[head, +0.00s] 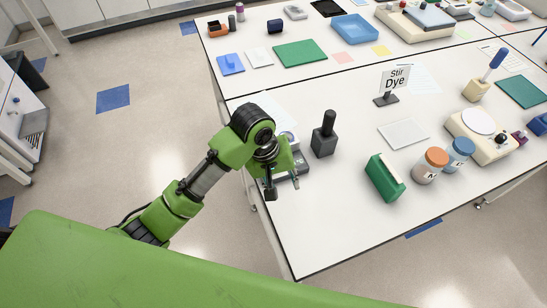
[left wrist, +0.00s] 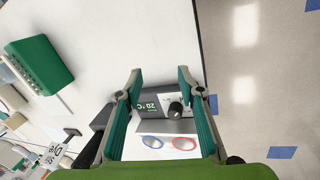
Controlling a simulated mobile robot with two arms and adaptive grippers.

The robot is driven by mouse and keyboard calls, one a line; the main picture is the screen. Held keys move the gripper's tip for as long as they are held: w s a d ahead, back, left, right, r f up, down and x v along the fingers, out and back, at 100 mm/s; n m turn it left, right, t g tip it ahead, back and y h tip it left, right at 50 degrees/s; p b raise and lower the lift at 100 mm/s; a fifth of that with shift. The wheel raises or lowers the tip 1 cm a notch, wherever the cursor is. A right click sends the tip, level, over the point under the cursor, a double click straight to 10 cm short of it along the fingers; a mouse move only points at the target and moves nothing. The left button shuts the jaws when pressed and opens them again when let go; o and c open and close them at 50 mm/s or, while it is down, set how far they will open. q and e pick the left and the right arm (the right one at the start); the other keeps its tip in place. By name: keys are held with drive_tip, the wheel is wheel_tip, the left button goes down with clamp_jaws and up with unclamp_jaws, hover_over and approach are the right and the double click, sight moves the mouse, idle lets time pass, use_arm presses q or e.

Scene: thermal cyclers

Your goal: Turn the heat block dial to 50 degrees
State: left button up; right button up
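The heat block is a small grey device at the left edge of the near table. In the head view its pale base (head: 297,168) is mostly hidden behind my left gripper (head: 284,190). In the left wrist view its dark front panel (left wrist: 153,97) shows a round black dial (left wrist: 175,109) and a small lit display (left wrist: 150,106) whose digits I cannot read surely. My left gripper (left wrist: 160,82) is open, its fingers on either side of the panel in the picture, with nothing held. The dial lies between the fingers, nearer the right one; no contact is visible. My right gripper is not in view.
A dark block with an upright handle (head: 324,134) stands just right of the heat block. A green rack (head: 384,179), an orange-lidded jar (head: 431,165) and a blue-lidded jar (head: 458,155) stand farther right. The table's front left corner is clear.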

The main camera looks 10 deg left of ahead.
use_arm(q)
drive_tip(key=w+a+r+n+g+y, duration=0.1)
drive_tip(key=w+a+r+n+y, duration=0.25)
drive_tip(key=w+r+n, duration=0.6)
drive_tip(key=f+m+p, duration=0.1)
drive_tip(key=f, duration=0.2)
drive_tip(key=s+f+m+p, duration=0.1)
drive_tip(key=f, duration=0.2)
drive_tip(key=a+f+m+p, duration=0.1)
drive_tip(key=f, duration=0.3)
drive_tip(key=shift+s+h, duration=0.25)
drive_tip(key=shift+h, duration=0.1)
drive_tip(key=shift+f, duration=0.75)
clamp_jaws()
